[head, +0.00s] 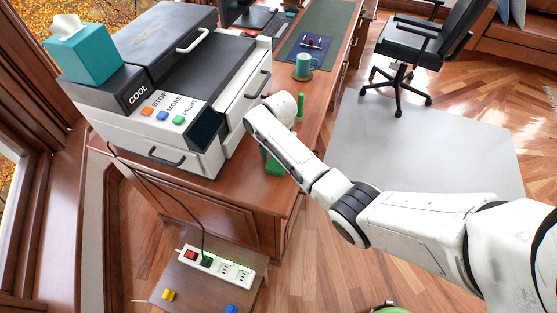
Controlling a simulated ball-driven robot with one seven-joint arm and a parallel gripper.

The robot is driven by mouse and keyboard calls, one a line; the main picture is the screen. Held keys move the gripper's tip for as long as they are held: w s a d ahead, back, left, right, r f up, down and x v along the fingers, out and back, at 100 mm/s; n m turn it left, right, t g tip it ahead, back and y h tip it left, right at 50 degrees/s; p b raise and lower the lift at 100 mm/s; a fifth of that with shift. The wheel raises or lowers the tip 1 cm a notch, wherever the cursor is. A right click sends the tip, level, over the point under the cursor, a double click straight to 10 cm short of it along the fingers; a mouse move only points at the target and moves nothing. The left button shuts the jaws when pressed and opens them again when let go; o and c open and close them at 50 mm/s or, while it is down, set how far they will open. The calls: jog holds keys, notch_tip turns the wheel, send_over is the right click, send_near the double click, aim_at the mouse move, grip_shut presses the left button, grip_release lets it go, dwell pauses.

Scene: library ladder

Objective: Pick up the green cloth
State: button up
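A small green item (273,166), which looks like the green cloth, lies near the edge of the brown desk (240,192), just in front of the printer. My white arm covers part of it, so its full shape is hidden. My arm reaches from the lower right over the desk edge, and its far end bends beside the printer's right side. The fingers of my gripper do not show, so I cannot see whether they touch anything.
The printer (215,75) carries a teal tissue box (85,50). A green upright stick (300,106) and a teal mug (303,66) stand on the desk. A power strip (215,266) lies on a low stand.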

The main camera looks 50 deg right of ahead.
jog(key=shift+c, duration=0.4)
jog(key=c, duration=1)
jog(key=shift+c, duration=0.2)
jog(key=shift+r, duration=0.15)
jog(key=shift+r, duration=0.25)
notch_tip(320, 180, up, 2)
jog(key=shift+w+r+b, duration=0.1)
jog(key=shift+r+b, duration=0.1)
jog(key=shift+b, duration=0.2)
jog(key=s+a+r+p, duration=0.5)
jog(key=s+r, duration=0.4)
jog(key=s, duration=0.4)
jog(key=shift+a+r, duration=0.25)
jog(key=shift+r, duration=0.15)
